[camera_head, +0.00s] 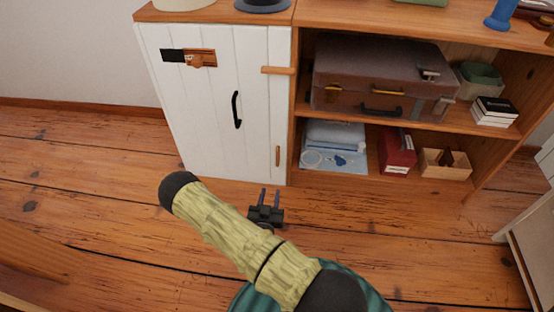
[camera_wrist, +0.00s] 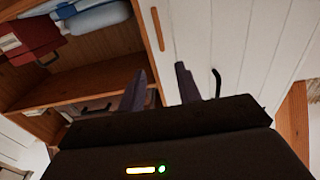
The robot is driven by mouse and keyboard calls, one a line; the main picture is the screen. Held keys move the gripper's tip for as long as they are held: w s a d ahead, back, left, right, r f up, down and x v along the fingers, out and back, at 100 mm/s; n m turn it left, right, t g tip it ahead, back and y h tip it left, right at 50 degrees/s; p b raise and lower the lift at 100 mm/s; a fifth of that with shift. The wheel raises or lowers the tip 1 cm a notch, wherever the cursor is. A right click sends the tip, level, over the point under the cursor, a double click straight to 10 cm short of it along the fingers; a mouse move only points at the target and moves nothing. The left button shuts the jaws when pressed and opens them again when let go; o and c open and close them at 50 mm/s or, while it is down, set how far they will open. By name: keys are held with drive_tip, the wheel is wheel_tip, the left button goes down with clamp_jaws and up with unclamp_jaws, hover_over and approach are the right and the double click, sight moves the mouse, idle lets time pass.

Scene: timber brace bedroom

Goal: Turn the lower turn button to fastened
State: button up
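The lower turn button (camera_head: 277,156) is a small wooden bar near the lower right edge of the white cabinet door (camera_head: 205,115). It stands upright, along the door's edge, and does not cross to the frame. It also shows upright in the wrist view (camera_wrist: 157,28), where the scene appears upside down. The upper turn button (camera_head: 278,70) lies level across the door's right edge. My gripper (camera_head: 270,193) is open and empty, low in front of the cabinet. In the wrist view its fingers (camera_wrist: 161,72) stand apart, short of the lower turn button in the picture.
A black handle (camera_head: 237,110) and a slide latch (camera_head: 190,57) are on the door. The open shelf unit (camera_head: 400,125) to the right holds a suitcase (camera_head: 380,77), a red box (camera_head: 396,150) and a wooden box (camera_head: 445,164). The floor (camera_head: 110,160) before the cabinet is clear.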

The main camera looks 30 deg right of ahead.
sight(277, 157)
drive_tip(key=shift+w+d, duration=0.1)
drive_tip(key=b+x, duration=0.8)
drive_tip(key=x, duration=0.8)
drive_tip(key=shift+w+d+f, duration=0.15)
drive_tip(key=shift+w+d, duration=0.2)
drive_tip(key=shift+w, duration=0.1)
clamp_jaws()
